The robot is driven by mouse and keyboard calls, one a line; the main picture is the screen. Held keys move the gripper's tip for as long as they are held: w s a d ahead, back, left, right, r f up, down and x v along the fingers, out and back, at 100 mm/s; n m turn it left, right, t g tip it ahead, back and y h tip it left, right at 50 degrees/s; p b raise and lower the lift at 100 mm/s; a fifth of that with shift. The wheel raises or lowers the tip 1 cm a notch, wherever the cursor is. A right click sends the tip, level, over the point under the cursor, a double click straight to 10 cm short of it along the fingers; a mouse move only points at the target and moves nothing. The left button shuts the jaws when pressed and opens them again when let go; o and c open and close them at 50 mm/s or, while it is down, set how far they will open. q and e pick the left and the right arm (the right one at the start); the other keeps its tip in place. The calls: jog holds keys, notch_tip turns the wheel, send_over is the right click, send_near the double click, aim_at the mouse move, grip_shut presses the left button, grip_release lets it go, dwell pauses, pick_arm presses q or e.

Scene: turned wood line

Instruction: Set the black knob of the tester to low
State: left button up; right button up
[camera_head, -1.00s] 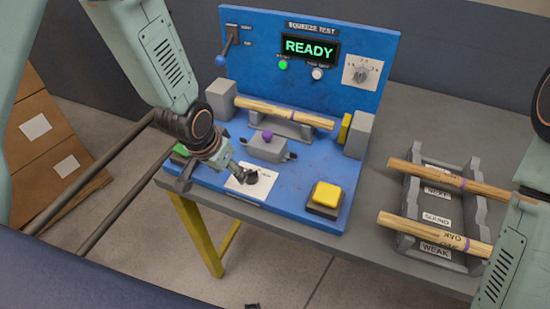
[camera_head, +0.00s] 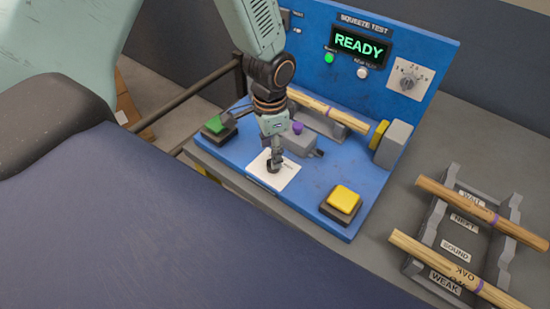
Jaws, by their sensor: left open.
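The blue tester (camera_head: 318,188) stands on the grey bench, its screen reading READY. A small black knob (camera_head: 271,169) sits on a white plate (camera_head: 286,177) on the tester's base. My left gripper (camera_head: 275,158) points down right at the knob, its jaws open. The fingers partly cover the knob, so its pointer and setting cannot be read, and I cannot tell if they touch it. My right gripper is out of view.
A green button (camera_head: 219,123) lies left of the plate and a yellow button (camera_head: 344,198) right of it. A purple-topped grey block (camera_head: 298,128) and a clamped wooden rod (camera_head: 335,114) are behind. A grey dial (camera_head: 407,81) is on the panel. A rack (camera_head: 424,236) holds two rods.

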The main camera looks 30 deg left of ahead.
pick_arm(q)
jog(key=f, duration=0.3)
jog(key=shift+w+d+f, duration=0.25)
jog(key=shift+w+d, duration=0.1)
jog(key=shift+s+f, duration=0.15)
jog(key=shift+f, duration=0.1)
jog(key=shift+s+a, duration=0.1)
jog(key=shift+a, duration=0.1)
jog(key=shift+w+d, duration=0.2)
jog(key=shift+d, duration=0.05)
jog(key=c, duration=0.5)
jog(key=shift+s+a, duration=0.1)
jog(key=c, duration=0.7)
